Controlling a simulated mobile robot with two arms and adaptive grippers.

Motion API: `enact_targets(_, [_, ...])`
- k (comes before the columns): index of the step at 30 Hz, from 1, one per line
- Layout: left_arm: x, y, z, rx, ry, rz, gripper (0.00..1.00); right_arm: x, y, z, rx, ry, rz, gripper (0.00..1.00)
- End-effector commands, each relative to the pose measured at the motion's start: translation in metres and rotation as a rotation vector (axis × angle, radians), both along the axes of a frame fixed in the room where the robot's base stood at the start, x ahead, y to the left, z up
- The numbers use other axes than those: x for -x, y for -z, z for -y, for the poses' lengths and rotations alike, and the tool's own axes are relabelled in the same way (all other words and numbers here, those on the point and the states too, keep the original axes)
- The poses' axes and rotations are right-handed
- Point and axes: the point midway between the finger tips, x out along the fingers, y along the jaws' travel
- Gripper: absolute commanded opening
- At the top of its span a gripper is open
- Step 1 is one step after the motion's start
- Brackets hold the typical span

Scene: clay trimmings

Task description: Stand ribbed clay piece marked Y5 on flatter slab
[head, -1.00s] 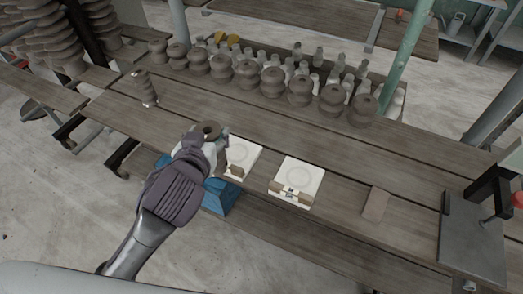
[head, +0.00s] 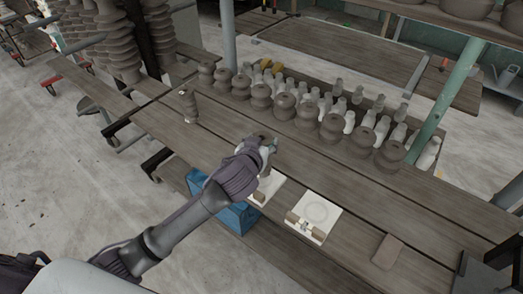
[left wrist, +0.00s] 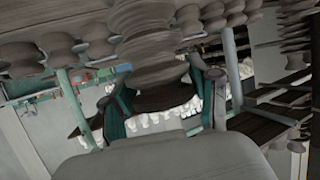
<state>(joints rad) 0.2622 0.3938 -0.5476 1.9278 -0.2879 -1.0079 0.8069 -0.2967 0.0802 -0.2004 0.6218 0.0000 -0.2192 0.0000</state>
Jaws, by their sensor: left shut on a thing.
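My left gripper (head: 268,147) is shut on a ribbed clay piece (left wrist: 158,50), held between its two fingers. In the head view the piece is mostly hidden by the hand, and no Y5 mark is readable. The hand is beside the far-left part of a white slab (head: 268,187), partly covering it. A second white slab (head: 320,208) with a ring outline lies to its right. Small brown blocks sit at the front edges of both slabs. I cannot tell from here which slab is flatter. My right gripper is not in view.
Another ribbed piece (head: 188,104) stands at the bench's left end. A row of brown ribbed pieces (head: 333,127) lines the back. A blue container (head: 235,213) is below the hand. A flat brown piece (head: 387,252) lies at right. The boards between row and slabs are clear.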

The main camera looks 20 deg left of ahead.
Motion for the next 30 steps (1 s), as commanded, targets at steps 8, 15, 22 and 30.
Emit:
enact_targets(8, [0.000, 0.034, 0.000, -0.003, 0.001, 0.000, 0.00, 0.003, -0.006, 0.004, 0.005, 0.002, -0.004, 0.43])
enact_targets(15, [0.000, 0.036, 0.000, -0.001, 0.000, 0.002, 0.00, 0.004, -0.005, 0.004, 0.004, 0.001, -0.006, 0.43])
enact_targets(22, [0.001, 0.040, 0.000, -0.002, 0.000, -0.003, 0.74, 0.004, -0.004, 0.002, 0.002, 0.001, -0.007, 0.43])
enact_targets(30, [0.001, 0.040, 0.000, -0.002, 0.000, -0.003, 0.85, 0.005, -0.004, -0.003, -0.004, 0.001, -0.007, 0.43])
